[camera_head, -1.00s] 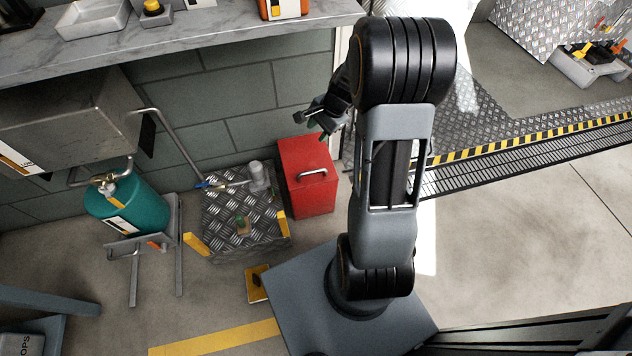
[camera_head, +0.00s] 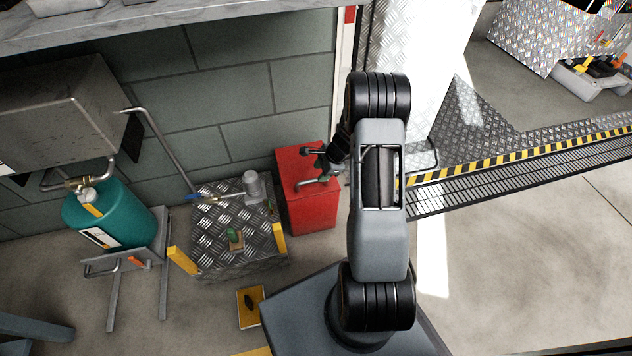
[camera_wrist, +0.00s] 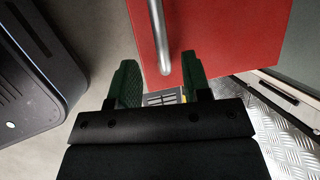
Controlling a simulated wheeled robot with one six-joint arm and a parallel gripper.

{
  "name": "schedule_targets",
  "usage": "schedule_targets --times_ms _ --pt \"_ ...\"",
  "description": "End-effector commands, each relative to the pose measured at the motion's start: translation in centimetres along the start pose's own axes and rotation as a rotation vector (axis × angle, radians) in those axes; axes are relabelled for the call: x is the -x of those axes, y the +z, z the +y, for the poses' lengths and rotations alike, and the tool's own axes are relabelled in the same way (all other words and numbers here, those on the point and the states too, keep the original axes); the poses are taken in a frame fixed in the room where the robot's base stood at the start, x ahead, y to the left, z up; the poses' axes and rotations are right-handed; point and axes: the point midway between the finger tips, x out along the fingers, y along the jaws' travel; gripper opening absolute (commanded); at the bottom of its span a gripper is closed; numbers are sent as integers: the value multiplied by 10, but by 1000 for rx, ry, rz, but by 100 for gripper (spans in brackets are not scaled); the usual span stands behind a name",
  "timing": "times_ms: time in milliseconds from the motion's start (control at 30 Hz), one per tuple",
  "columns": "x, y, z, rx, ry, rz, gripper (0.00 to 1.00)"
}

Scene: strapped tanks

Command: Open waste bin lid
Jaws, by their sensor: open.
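The red waste bin (camera_head: 312,212) stands on the floor against the grey block wall, with its lid shut. Its metal bar handle (camera_head: 312,183) lies on the lid. My gripper (camera_head: 313,167) is over the bin's top, close to the handle, with its fingers apart. In the wrist view, the red bin surface (camera_wrist: 225,38) fills the upper middle, and the handle (camera_wrist: 158,35) runs down toward the gap between the green fingertips of my gripper (camera_wrist: 158,75). The handle end appears just ahead of the fingers; I cannot tell whether they touch. Part of the bin is hidden behind my arm.
A checker-plate box (camera_head: 235,235) with a valve pipe stands left of the bin. A teal tank (camera_head: 112,215) on a stand is further left. A yellow pedal-like plate (camera_head: 252,307) lies in front. Striped edging (camera_head: 520,148) and open floor are at right.

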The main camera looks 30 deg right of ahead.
Motion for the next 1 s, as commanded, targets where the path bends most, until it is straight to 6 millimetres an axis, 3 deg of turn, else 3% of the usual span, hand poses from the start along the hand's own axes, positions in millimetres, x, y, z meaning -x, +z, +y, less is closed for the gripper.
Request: schedule_targets --times_ms 100,300,800,1000 --pt "-23 -1 1 0 1 0 44" --pt "-44 0 0 0 0 0 44" --pt "-52 0 0 1 0 0 44" --pt "-52 0 0 1 0 0 25"
